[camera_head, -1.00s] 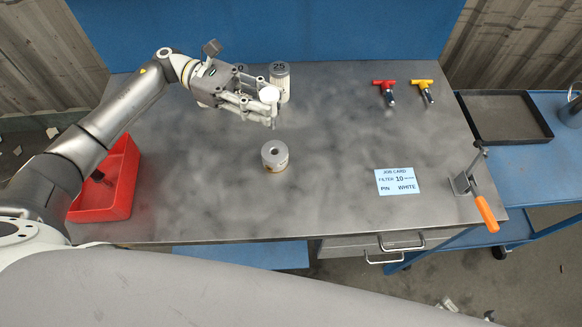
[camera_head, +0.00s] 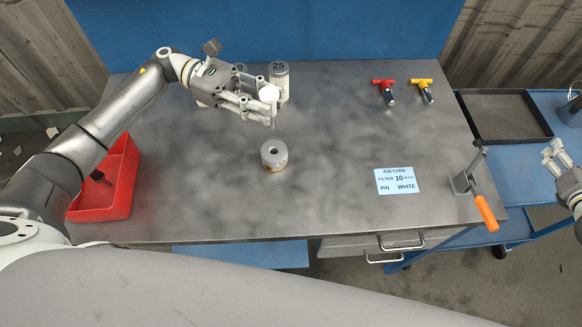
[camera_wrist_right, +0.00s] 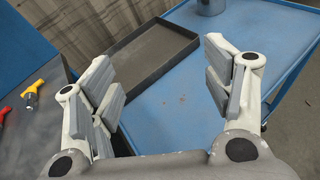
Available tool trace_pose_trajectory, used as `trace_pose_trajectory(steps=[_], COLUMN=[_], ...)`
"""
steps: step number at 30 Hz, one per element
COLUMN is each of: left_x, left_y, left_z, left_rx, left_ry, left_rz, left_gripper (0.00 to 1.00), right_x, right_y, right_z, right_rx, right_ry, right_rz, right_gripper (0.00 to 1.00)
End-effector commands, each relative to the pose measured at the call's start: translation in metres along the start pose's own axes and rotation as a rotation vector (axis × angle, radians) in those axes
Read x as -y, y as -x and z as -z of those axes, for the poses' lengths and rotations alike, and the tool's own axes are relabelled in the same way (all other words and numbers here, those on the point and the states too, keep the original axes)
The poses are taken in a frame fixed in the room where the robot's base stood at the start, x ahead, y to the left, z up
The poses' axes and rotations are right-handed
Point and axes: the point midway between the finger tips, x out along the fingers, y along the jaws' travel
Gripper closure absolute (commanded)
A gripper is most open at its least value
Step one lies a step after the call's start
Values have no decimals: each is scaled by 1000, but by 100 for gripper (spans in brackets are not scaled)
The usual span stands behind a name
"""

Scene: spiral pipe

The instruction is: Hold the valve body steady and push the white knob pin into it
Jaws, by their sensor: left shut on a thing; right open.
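The valve body (camera_head: 275,157) is a short grey cylinder with a dark hole in its top. It stands upright on the bench, touched by no gripper. My left gripper (camera_head: 262,99) is shut on the white knob pin (camera_head: 269,93), whose round white head shows at the fingertips with a thin shank pointing down. It holds the pin above and behind the valve body, apart from it. My right gripper (camera_head: 552,155) is open and empty at the far right, over the blue cart. Its spread fingers also show in the right wrist view (camera_wrist_right: 165,95).
Red (camera_head: 384,91) and yellow (camera_head: 423,90) T-handled pins lie at the back right. A filter marked 25 (camera_head: 279,78) stands behind my left gripper. A red bin (camera_head: 108,185) is at left, an orange-handled clamp (camera_head: 474,193) at the right edge.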

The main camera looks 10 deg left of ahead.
Motion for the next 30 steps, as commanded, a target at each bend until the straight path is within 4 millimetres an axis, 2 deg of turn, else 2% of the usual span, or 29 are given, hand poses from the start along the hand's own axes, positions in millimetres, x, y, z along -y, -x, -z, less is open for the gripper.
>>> trace_pose_trajectory(steps=[1, 6, 10, 12, 13, 14, 15, 20, 23, 26, 30], left_x=[0, 0, 0, 0, 0, 0, 0, 0, 0, 0, 0], left_y=[0, 0, 0, 0, 0, 0, 0, 0, 0, 0, 0], left_z=[0, 0, 0, 0, 0, 0, 0, 0, 0, 0, 0], left_rx=[1, 1, 1, 1, 1, 1, 1, 1, 1, 1, 1], left_ry=[0, 0, 0, 0, 0, 0, 0, 0, 0, -1, -1], left_rz=[0, 0, 0, 0, 0, 0, 0, 0, 0, 0, 0], left_gripper=[95, 95, 95, 95, 95, 95, 95, 95, 95, 95, 95], right_x=[-17, -84, -140, -174, -190, -208, -228, -287, -325, -364, -419], right_y=[-1, 9, 30, 46, 53, 59, 62, 68, 79, 96, 131], right_z=[-30, -107, -158, -178, -181, -177, -160, -84, -38, 4, 57], right_rx=[53, 198, 288, 321, 325, 317, 287, 156, 81, 14, -63], right_ry=[-50, -230, -364, -431, -456, -470, -461, -339, -250, -157, -20], right_rz=[-22, -111, -197, -249, -273, -293, -305, -339, -379, -433, -529], right_gripper=[27, 27, 27, 27, 27, 27, 27, 27, 27, 27, 27])
